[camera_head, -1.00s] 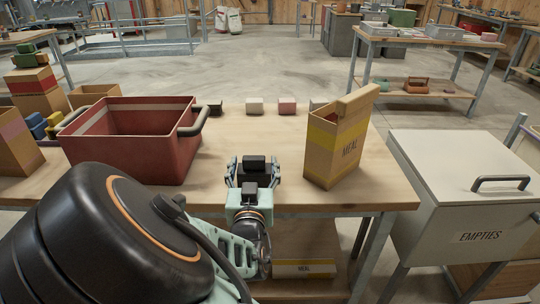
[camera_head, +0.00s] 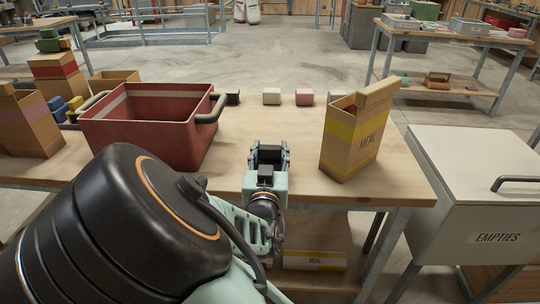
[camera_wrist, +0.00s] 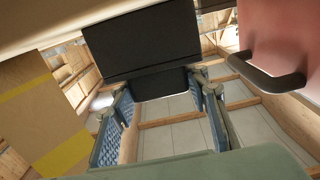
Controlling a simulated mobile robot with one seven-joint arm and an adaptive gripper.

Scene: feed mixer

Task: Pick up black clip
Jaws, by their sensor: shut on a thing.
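The black clip (camera_wrist: 142,42) is a dark, blocky piece at the top centre of the wrist view, at the tips of my fingers. In the head view my gripper (camera_head: 268,154) is over the near part of the wooden table, between the red bin and the meal box. It is shut on the clip, which shows as a dark shape between the fingers. In the wrist view my gripper (camera_wrist: 162,112) has one blue-padded finger on each side. I cannot tell how far the clip is above the tabletop.
The red bin (camera_head: 150,141) stands left and the meal box (camera_head: 352,140) right on the table (camera_head: 300,185). A black block (camera_head: 232,97), a white block (camera_head: 271,97) and a pink block (camera_head: 304,98) sit along the far edge. A cabinet marked EMPTIES (camera_head: 470,210) stands right.

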